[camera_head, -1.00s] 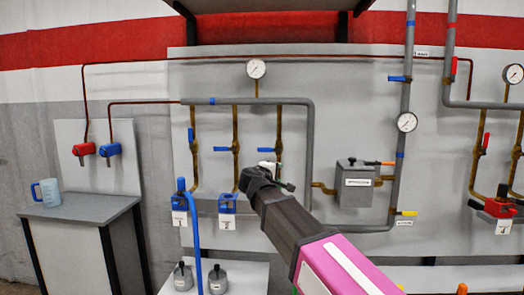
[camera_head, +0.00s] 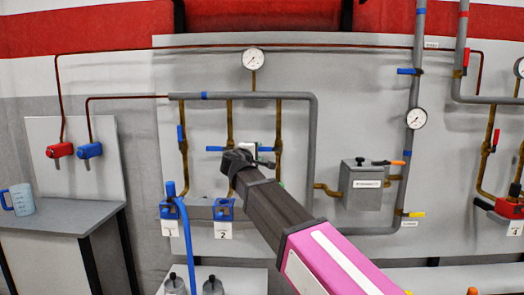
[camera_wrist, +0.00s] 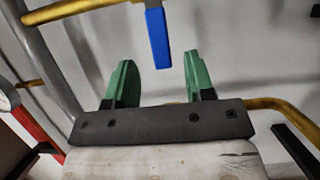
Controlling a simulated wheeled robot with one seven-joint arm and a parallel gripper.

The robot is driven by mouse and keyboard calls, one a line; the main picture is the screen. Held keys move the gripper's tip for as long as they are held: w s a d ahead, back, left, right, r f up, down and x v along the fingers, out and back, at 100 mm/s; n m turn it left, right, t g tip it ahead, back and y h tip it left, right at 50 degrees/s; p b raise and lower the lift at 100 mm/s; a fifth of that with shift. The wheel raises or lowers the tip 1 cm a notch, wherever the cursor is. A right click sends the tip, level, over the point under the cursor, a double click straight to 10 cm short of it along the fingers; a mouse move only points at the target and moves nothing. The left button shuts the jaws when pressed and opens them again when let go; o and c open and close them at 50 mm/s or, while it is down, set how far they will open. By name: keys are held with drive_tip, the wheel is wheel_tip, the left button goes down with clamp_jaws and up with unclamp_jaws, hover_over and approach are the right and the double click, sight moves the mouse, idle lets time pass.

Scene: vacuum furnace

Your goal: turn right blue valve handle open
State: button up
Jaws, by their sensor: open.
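The right blue valve handle (camera_head: 266,149) sticks out sideways from a vertical brass pipe on the grey panel, across that pipe. My gripper (camera_head: 254,157) is right beside its left end in the head view, and my wrist hides part of the area. In the wrist view the blue handle (camera_wrist: 157,38) hangs from a brass pipe at the top. I see a gap on each side and no contact.
A second blue handle (camera_head: 215,149) points sideways close to the left of my gripper, and a third (camera_head: 181,133) stands upright farther left. A grey pipe (camera_head: 313,150) runs down to the right. A grey box (camera_head: 361,190) is beyond it.

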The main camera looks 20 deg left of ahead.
sight(262, 149)
drive_tip(key=shift+w+d, duration=0.15)
drive_tip(key=shift+w, duration=1.25)
drive_tip(key=shift+w+d, duration=0.1)
drive_tip(key=shift+w, duration=1.25)
clamp_jaws()
